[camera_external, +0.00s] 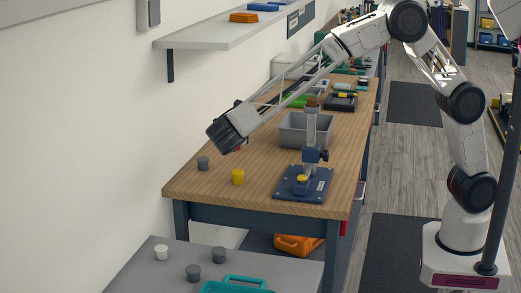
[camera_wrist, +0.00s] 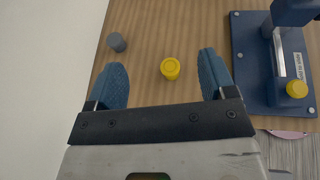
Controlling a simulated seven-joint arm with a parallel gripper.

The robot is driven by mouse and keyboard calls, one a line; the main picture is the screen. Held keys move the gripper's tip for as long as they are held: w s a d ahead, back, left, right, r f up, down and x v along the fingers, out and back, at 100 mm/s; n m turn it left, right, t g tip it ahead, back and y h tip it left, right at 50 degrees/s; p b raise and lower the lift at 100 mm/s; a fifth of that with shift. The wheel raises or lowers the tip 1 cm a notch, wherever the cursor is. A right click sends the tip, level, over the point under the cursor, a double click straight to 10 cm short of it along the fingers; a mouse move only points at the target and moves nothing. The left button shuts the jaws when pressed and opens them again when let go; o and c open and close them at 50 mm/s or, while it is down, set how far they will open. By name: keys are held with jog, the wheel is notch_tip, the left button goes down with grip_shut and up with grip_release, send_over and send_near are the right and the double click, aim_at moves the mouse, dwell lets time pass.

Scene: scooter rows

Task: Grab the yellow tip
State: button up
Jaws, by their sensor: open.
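A small yellow cup-shaped tip (camera_external: 238,177) stands upright on the wooden table near its front end. In the wrist view the yellow tip (camera_wrist: 170,68) lies between the two blue fingers, closer to the right one, with clear gaps on both sides. My gripper (camera_wrist: 158,64) is open and empty. In the external view my gripper end hangs above the table, up and left of the tip; its fingers are hardly visible there. A second yellow piece (camera_external: 303,178) sits on the blue stand (camera_external: 318,190); it also shows in the wrist view (camera_wrist: 296,89).
A grey cup (camera_external: 203,163) stands left of the yellow tip, near the wall; it is also in the wrist view (camera_wrist: 116,42). A grey bin (camera_external: 292,128) is behind the stand. The stand's upright column rises to the right. Bare wood surrounds the tip.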

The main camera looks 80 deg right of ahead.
send_near(237, 176)
jog(key=x, duration=0.3)
jog(key=shift+s+d+r, duration=0.1)
jog(key=shift+s+x, duration=0.2)
jog(key=shift+x, duration=1.1)
jog(key=shift+w+d, duration=0.1)
jog(key=shift+w, duration=0.05)
jog(key=shift+x, duration=2.6)
jog(key=shift+w, duration=0.1)
jog(key=c, duration=1)
